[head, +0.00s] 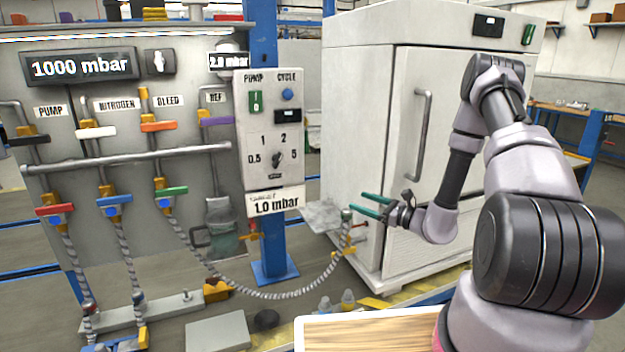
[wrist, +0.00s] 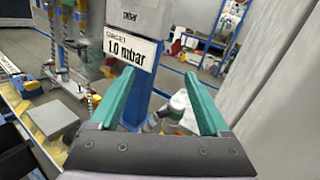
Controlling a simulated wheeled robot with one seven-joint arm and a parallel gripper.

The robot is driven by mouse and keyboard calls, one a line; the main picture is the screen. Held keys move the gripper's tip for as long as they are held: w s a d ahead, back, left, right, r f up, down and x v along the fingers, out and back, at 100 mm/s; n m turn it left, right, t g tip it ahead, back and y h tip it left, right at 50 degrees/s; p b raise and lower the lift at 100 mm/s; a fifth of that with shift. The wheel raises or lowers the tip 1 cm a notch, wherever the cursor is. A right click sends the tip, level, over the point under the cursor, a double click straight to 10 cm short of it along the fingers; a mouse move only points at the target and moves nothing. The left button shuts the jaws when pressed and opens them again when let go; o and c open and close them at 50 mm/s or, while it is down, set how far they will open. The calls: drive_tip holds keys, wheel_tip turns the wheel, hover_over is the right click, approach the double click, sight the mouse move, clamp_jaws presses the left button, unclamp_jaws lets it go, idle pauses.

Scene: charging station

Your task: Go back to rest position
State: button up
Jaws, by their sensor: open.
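My gripper (head: 368,205) is open, with two teal fingers and nothing between them. In the head view it is in front of the lower left side of the white cabinet (head: 345,110), close to the upper end of the braided hose (head: 335,275). I cannot tell whether it touches the hose fitting. In the wrist view the gripper (wrist: 160,105) points toward the blue post (wrist: 137,100) and the 1.0 mbar label (wrist: 130,48). My arm reaches in from the right of the head view.
The valve panel (head: 120,180) with coloured handles stands at the left. The pump control box (head: 270,130) is on the blue post. A wooden board (head: 370,333) with a white edge lies at the bottom. A grey box (head: 217,334) is beside it. Open floor shows behind the post.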

drive_tip(key=s+a+r+n+g, duration=0.4)
drive_tip(key=s+r+n+g, duration=0.25)
drive_tip(key=r, duration=0.35)
drive_tip(key=s+a+r+n+g, duration=0.45)
drive_tip(key=s+r+n, duration=0.25)
drive_tip(key=r, duration=0.4)
drive_tip(key=s+d+r+n+t+h, duration=0.5)
drive_tip(key=s+d+r+n+h, duration=0.2)
drive_tip(key=s+d+r+h, duration=0.4)
drive_tip(key=s+r, duration=0.3)
drive_tip(key=s, duration=0.2)
drive_tip(key=shift+r+t+h, duration=0.15)
drive_tip(key=shift+t+h, duration=0.15)
drive_tip(key=shift+t, duration=0.1)
